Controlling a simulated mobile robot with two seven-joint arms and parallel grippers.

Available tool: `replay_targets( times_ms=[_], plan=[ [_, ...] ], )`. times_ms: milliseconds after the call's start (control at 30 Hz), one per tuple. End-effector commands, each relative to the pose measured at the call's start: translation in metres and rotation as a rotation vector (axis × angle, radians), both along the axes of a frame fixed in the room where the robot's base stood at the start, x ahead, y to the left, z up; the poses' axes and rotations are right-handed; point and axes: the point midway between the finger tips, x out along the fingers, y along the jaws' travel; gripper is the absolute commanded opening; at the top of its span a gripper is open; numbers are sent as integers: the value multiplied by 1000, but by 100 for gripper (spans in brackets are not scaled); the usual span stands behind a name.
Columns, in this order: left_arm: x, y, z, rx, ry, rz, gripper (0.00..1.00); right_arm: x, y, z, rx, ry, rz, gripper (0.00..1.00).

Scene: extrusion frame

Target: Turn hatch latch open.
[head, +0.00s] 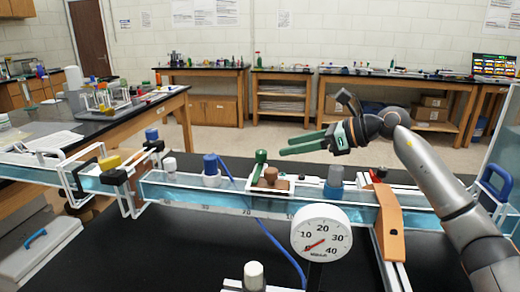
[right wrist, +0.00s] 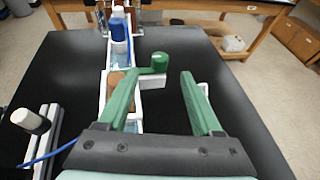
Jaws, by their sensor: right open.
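A green-knobbed lever (head: 261,157), which looks like the hatch latch, stands on the water channel beside a brown block (head: 270,177) in a white frame. My right gripper (head: 284,146) is open and empty, with green fingers pointing left, just above and to the right of the knob. In the right wrist view the green knob (right wrist: 159,60) shows beyond and between the open fingertips (right wrist: 160,75), apart from them. The left finger partly hides the brown block (right wrist: 118,83) and the lever's base. My left gripper is not in view.
A round white gauge (head: 321,232) stands in front of the channel. A blue tube (head: 282,250) crosses the black table top.

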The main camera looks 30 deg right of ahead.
Motion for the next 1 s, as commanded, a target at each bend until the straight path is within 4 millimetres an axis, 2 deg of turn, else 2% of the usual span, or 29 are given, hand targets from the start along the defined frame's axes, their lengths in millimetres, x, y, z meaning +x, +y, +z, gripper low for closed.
replay_targets(
  times_ms=[200,433,867,1000],
  plan=[
    [-1,7,4,9,-1,12,50,33,30,-16,5,0,4,66],
    [-3,9,7,10,-2,15,50,57,49,-29,3,0,1,66],
    [-6,9,6,9,3,19,50,65,55,-35,0,0,0,66],
    [-6,9,6,9,2,19,50,65,55,-35,0,0,0,52]
  ],
)
